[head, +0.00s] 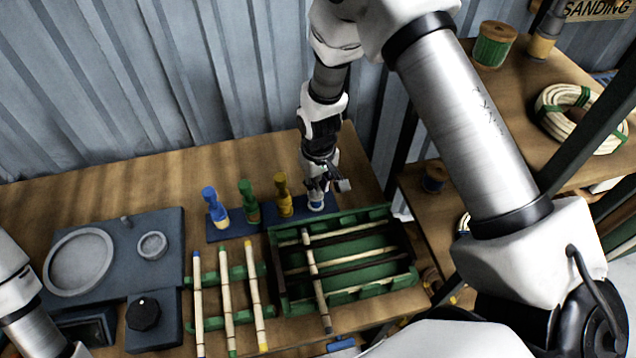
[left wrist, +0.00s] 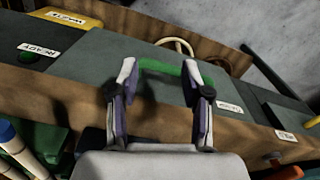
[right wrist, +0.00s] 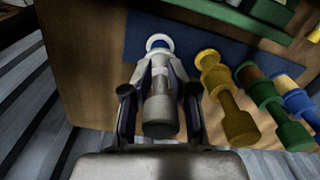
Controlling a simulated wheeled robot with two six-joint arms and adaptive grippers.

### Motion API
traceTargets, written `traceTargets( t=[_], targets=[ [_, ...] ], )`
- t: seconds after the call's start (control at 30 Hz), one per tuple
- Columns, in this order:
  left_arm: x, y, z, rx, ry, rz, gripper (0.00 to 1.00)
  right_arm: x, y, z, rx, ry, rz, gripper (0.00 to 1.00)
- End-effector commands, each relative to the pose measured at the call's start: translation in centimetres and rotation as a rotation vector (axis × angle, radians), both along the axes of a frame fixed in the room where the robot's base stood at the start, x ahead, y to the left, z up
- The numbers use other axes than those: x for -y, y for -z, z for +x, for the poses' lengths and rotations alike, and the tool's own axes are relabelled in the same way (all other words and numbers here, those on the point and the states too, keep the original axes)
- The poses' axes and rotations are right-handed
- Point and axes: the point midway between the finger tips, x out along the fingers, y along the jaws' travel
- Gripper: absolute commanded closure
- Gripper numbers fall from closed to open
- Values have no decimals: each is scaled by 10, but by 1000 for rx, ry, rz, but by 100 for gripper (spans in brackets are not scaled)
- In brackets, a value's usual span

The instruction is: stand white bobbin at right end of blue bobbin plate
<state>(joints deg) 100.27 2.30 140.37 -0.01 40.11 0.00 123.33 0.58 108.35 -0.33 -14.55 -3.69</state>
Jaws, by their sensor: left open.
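The blue bobbin plate (head: 232,229) lies at the back of the bench and also shows in the right wrist view (right wrist: 207,47). Blue (head: 212,204), green (head: 248,203) and yellow (head: 283,196) bobbins stand on it from left to right. The white bobbin (right wrist: 160,112) is upright at the plate's right end, beside the yellow one; its white base (right wrist: 158,42) appears to rest there. My right gripper (head: 318,187) is shut on its upper part and hides much of it in the head view. My left gripper (left wrist: 162,78) is open and empty.
A green slatted tray (head: 347,297) is in front of the plate. A green rack (head: 209,323) with several rattan sticks is left of it. A grey fixture (head: 158,225) fills the bench's left. A shelf (head: 500,105) with rattan coils stands right. A corrugated wall is behind.

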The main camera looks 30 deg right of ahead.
Motion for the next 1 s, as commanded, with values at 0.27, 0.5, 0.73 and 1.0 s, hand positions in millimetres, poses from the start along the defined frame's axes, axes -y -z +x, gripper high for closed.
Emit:
traceTargets(
  t=[0.27,0.5,0.73,1.0],
  targets=[
    [0,0,0,0,0,0,52,0,-1,0,0,0,0,47],
    [0,3,0,0,0,0,52,0,-13,1,4,0,0,47],
    [0,18,0,0,0,0,52,0,-68,1,7,1,0,47],
    [0,25,0,0,0,0,52,1,-119,0,2,0,0,47]
  ],
)
